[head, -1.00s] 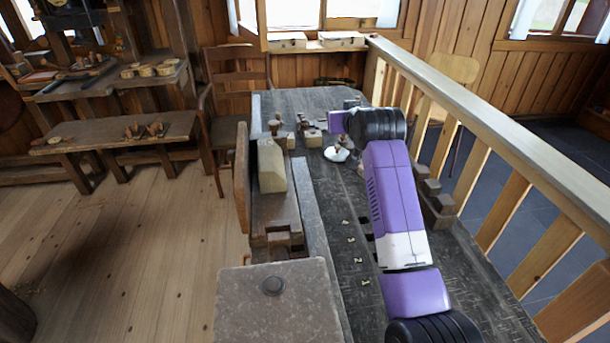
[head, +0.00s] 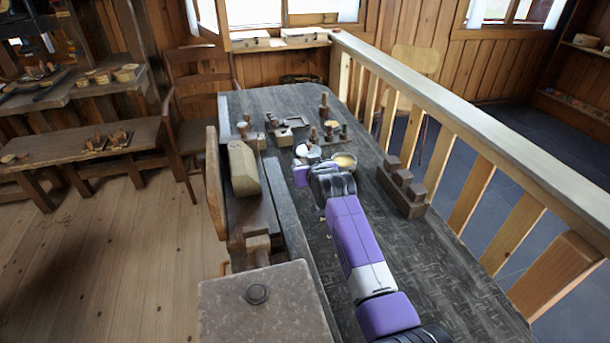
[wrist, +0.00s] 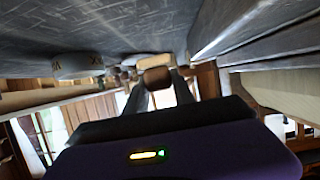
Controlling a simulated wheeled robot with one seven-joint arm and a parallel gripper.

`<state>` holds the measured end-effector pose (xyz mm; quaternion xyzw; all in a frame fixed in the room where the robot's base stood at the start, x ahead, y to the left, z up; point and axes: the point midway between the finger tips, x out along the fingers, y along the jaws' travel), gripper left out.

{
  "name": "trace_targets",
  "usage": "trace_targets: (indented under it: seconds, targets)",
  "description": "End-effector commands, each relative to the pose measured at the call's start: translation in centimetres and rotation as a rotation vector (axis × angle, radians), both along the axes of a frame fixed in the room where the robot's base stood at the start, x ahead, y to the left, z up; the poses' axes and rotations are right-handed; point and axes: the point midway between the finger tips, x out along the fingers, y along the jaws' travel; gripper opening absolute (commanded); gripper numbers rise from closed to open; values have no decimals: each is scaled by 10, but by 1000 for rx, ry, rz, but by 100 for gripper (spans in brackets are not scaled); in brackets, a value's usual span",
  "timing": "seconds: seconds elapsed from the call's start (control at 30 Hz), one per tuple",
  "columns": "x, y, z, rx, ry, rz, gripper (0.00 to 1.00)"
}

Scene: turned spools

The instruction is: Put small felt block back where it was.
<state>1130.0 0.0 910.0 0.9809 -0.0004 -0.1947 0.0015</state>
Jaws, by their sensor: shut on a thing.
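My gripper (wrist: 158,88) is shut on a small brown block (wrist: 157,77), likely the felt block, held between its two fingertips. The held block cannot be made out there. In the wrist view the bench surface fills the top of the picture, and a pale round piece with dark numeral marks (wrist: 78,65) stands to the left of the block. I cannot tell whether the held block touches the bench.
A white dish (head: 308,151), a bowl (head: 344,161), several spools (head: 324,107) and a wooden block (head: 284,137) stand beyond my gripper. A stepped brown stand (head: 404,188) is right of my arm. A large pale block (head: 243,168) lies along the left edge. The bench's near right is clear.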

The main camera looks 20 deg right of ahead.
Motion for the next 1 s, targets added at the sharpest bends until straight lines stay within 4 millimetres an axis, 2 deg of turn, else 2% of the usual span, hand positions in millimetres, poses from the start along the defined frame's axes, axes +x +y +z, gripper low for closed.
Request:
trace_targets:
  seconds: [0.2, 0.3, 0.7, 0.73, 0.8, 0.83, 1.0]
  targets:
    - [0, 0, -32, 0, 4, 0, 0]
    - [0, 0, -40, 0, 2, 0, 0]
    - [0, 0, -45, 0, 1, 0, 0]
    - [0, 0, -44, 0, 1, 0, 34]
    - [0, 0, -43, 0, 1, 0, 48]
    - [0, 0, -44, 0, 1, 0, 52]
    - [0, 0, -43, 0, 1, 0, 52]
